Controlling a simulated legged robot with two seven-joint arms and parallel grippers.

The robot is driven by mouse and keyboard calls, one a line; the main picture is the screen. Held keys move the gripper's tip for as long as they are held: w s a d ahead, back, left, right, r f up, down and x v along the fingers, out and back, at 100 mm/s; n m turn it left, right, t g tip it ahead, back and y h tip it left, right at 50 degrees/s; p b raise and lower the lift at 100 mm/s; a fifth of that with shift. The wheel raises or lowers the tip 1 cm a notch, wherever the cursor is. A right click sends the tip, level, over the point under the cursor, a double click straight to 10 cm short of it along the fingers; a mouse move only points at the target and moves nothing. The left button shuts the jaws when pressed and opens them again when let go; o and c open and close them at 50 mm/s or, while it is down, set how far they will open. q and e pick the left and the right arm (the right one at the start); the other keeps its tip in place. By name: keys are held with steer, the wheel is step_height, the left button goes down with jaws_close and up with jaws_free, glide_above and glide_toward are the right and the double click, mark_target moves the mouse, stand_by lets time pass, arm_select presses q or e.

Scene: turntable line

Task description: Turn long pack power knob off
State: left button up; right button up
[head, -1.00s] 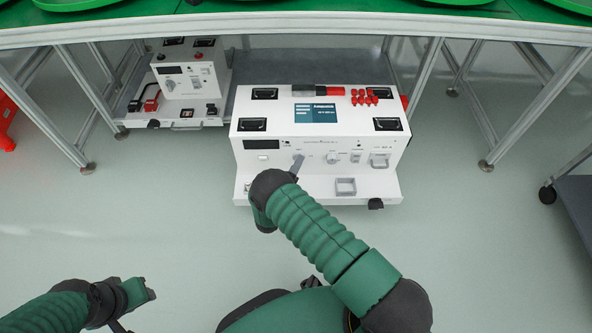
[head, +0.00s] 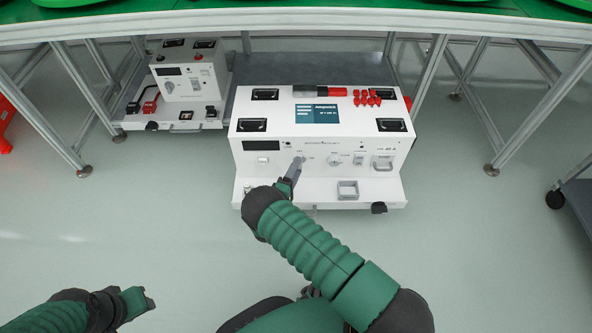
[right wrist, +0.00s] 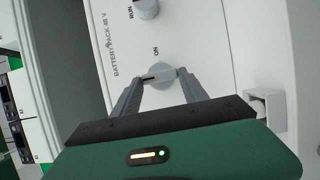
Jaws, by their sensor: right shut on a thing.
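The long pack (head: 270,178) is the large white battery unit in the middle of the head view, with a screen on top. Its power knob (right wrist: 163,74) is a small pale round knob on the front panel, with the word ON printed beside it and a dark mark across it. My right gripper (head: 297,165) reaches the panel at this knob. In the right wrist view its two grey fingers (right wrist: 163,80) stand on either side of the knob, shut on it. My left gripper (head: 145,298) hangs at the lower left, away from the pack; its jaws are unclear.
Another knob (right wrist: 146,9) marked RUN and a square grey handle (right wrist: 268,108) are close to my right gripper. A smaller white unit (head: 188,88) stands at the back left. Table legs (head: 428,98) flank the pack. The floor in front is clear.

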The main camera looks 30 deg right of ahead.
steer(key=shift+a+f, duration=0.25)
steer(key=o, duration=1.4)
steer(key=shift+c, duration=0.2)
steer(key=shift+r, duration=0.1)
steer(key=shift+d, duration=0.1)
steer(key=p+v, duration=0.6)
steer(key=v, duration=1.1)
steer(key=shift+w, duration=0.1)
